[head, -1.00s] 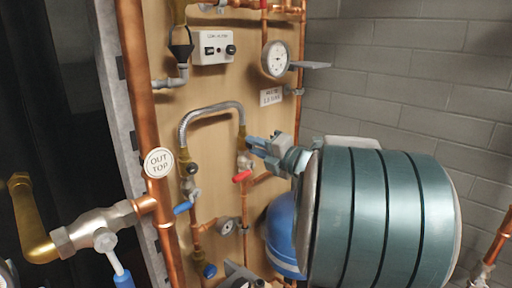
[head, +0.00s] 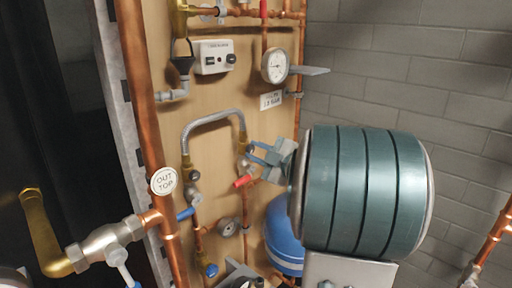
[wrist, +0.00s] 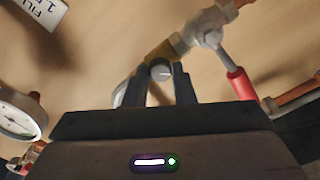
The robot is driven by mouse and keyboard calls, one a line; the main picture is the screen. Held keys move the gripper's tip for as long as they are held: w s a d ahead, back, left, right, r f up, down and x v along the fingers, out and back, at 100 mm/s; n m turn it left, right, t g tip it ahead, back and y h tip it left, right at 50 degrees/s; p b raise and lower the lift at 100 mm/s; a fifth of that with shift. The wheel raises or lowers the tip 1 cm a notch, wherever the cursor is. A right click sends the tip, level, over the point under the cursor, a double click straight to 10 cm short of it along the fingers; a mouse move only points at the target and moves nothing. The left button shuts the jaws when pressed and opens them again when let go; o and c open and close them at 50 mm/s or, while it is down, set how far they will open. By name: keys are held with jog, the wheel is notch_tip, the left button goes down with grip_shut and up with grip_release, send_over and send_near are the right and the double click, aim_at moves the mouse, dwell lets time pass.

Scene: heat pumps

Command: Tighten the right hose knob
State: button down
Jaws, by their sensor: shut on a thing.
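The grey braided hose (head: 212,116) arches between two brass fittings on the wooden panel in the head view. The right hose knob (wrist: 160,70) is a small round grey knob on the brass fitting at the hose's right end. My gripper (head: 254,153) reaches that fitting from the right in the head view. In the wrist view my gripper (wrist: 159,76) has its two dark fingers on either side of the knob, shut on it. The fingers hide the knob in the head view. The left hose knob (head: 193,175) sits on the left fitting, apart from my gripper.
A red-handled valve (head: 243,181) lies just below my gripper; its red handle (wrist: 241,84) is close right of the fingers in the wrist view. A blue vessel (head: 283,236) stands beneath my arm.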

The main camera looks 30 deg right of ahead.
jog(key=m+p, duration=0.2)
jog(key=m, duration=0.2)
jog(key=shift+r+m+p, duration=0.1)
jog(key=shift+m+p, duration=0.2)
jog(key=shift+p, duration=0.05)
jog(key=shift+m+p, duration=1.2)
jog(key=shift+m, duration=0.8)
jog(key=shift+f, duration=0.2)
jog(key=c, duration=1.2)
grip_release()
jog(key=shift+s, duration=0.1)
jog(key=b+v, duration=0.1)
jog(key=v, duration=1.2)
jog(key=shift+s+b, duration=0.35)
jog(key=shift+d+r, duration=0.1)
